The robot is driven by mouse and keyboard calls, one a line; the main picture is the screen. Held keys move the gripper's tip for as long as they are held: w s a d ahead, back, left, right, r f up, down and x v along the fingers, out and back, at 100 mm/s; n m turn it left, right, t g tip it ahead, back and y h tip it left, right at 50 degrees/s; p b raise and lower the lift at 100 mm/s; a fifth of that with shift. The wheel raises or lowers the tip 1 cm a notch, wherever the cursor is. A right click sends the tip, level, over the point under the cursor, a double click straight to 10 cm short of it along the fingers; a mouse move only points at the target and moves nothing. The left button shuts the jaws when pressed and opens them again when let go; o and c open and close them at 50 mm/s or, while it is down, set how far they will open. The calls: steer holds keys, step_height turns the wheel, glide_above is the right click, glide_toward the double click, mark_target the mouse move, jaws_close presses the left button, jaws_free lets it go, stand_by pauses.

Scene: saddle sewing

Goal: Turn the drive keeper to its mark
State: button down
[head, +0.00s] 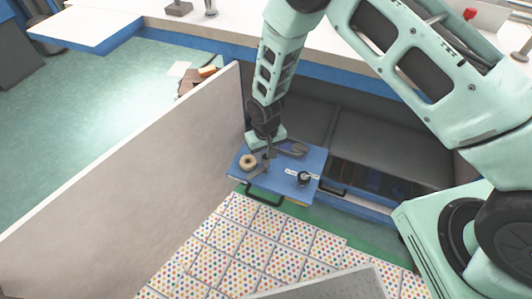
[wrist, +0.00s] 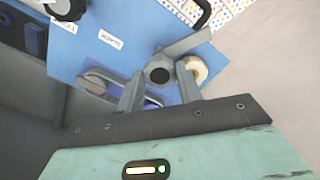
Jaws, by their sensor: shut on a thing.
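The drive keeper (wrist: 188,43) appears to be the grey bar with a dark round hub on the blue panel. In the wrist view, my gripper (wrist: 160,75) has one finger on each side of that hub, shut on it. The bar points up and to the right from the hub. In the head view, my gripper (head: 267,148) reaches down to the blue panel (head: 276,184), and the keeper is partly hidden there. A white label (wrist: 110,40) is on the panel; its text is unreadable. I cannot make out which mark belongs to the keeper.
A tan ring (wrist: 196,69) lies close beside the right finger. A grey looped part (wrist: 100,84) is left of the fingers. A black knob (head: 304,178) and a black handle (head: 264,198) are on the panel. A tall pale board (head: 130,180) stands close on the left.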

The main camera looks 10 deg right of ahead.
steer(key=n, duration=0.5)
steer(key=shift+n, duration=0.4)
stand_by(0.3)
steer(key=c, duration=0.9)
jaws_free()
steer(key=shift+c, duration=0.2)
step_height(320, 180, up, 18)
steer(key=p, duration=0.1)
steer(key=shift+f, duration=0.25)
